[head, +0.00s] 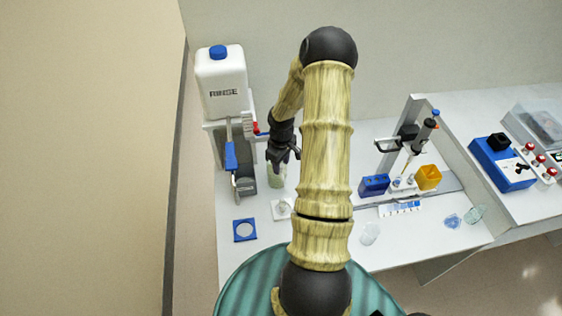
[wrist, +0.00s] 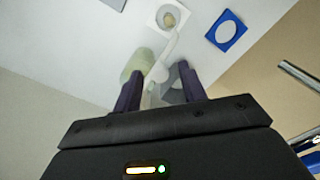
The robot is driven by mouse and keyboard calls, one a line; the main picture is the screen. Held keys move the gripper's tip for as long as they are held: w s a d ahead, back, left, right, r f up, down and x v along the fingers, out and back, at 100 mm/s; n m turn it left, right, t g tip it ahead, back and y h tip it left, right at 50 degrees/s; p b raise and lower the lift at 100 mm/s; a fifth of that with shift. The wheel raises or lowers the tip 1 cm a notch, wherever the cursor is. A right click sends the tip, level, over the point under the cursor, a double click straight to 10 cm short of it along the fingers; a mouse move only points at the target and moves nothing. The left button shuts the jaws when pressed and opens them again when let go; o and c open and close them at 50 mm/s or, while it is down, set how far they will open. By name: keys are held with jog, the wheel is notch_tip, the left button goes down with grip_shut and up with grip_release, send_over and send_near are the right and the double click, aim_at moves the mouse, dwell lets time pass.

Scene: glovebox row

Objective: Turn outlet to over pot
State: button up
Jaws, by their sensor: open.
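My gripper (head: 284,164) is open and points down beside the rinse stand; in the wrist view its two dark fingers (wrist: 160,88) stand apart. A pale, narrow arm-like piece (wrist: 164,62), perhaps the outlet, shows between and beyond the fingertips. I cannot tell whether they touch it. A pale green cylinder (head: 277,177) stands just under the gripper; it also shows beside the left finger in the wrist view (wrist: 138,64). A grey round piece (head: 247,187) is to its left. A white square with a small round cup (head: 282,209) lies in front. Which vessel is the pot is unclear.
A white RINSE bottle (head: 222,85) with a blue cap stands at the back left. A blue-handled metal tap (head: 231,158) is below it. A blue square frame (head: 245,230) lies near the front left. A pipette stand (head: 405,140) and small racks are to the right.

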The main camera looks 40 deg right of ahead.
grip_shut()
jog(key=shift+f, duration=0.1)
jog(key=w+a+m+b, duration=0.1)
jog(key=m, duration=0.1)
jog(key=w+a+m+b, duration=0.1)
jog(key=a+m+b, duration=0.1)
jog(key=shift+w+m, duration=0.3)
dwell(0.4)
grip_release()
